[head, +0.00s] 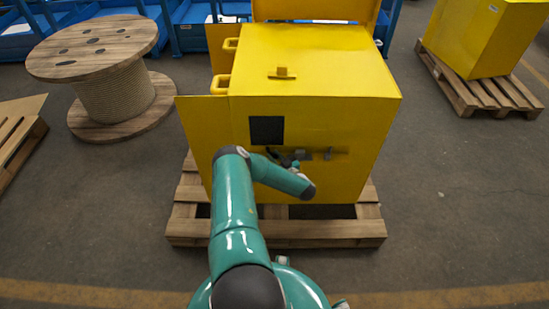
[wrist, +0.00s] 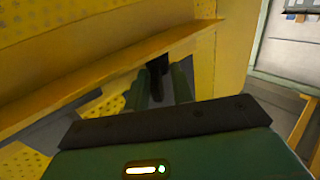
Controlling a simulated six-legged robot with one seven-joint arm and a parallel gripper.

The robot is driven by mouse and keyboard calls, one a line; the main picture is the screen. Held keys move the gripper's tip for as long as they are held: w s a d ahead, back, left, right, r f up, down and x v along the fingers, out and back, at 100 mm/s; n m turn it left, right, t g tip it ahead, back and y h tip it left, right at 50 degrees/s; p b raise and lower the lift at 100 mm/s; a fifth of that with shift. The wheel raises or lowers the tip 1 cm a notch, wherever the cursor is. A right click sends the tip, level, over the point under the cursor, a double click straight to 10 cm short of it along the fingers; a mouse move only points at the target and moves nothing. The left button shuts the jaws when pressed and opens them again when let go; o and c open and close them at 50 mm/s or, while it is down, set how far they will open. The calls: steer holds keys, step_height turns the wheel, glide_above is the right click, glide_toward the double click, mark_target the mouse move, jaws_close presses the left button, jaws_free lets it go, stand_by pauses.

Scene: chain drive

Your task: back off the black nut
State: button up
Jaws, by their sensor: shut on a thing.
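The yellow chain-drive housing (head: 320,65) stands in front of me in the head view, with a black square (head: 267,130) and a slot-like opening on its near face. My gripper (head: 291,163) is at that opening, partly hidden by my arm. In the wrist view, my gripper (wrist: 163,82) has two green fingers reaching under a yellow ledge (wrist: 110,70). A dark piece, taken to be the black nut (wrist: 157,74), sits between the fingers, which are shut on it. Its shape is mostly hidden in shadow.
The housing stands on a wooden pallet (head: 275,232). A wooden cable spool (head: 95,50) is at the left, and another yellow box (head: 490,35) on a pallet is at the right. Blue racks (head: 190,30) line the back. The floor right of the housing is clear.

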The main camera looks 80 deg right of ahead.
stand_by(0.5)
steer(key=o, duration=0.8)
steer(key=shift+s, duration=0.1)
steer(key=shift+v, duration=6.85)
